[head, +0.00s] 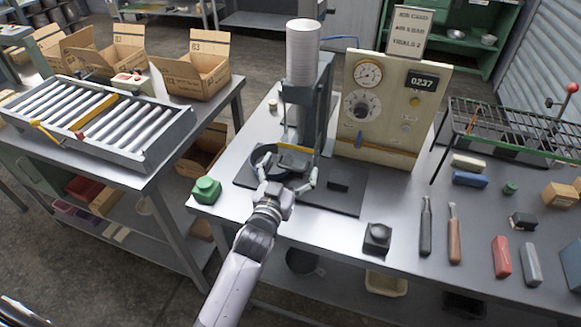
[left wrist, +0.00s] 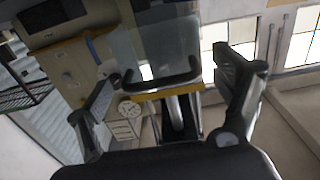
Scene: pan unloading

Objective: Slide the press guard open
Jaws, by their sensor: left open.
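The press (head: 325,100) stands on the bench with a grey cylinder (head: 303,50) on top. Its guard is a see-through panel (left wrist: 165,45) with a dark bar handle (left wrist: 160,86) and a yellow strip along its edge in the left wrist view. My left gripper (head: 288,170) is open in front of the press, over the dark base plate (head: 340,203). In the left wrist view its two fingers (left wrist: 172,85) stand wide apart on either side of the handle, with gaps to it. The guard's outline is hard to make out in the head view. My right gripper is not in view.
A control panel (head: 395,125) with dials and a display stands right of the press. A green button box (head: 206,190) and a black one (head: 377,238) sit near the front edge. Tools and blocks lie to the right beside a wire rack (head: 515,125). A roller table (head: 105,120) is at left.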

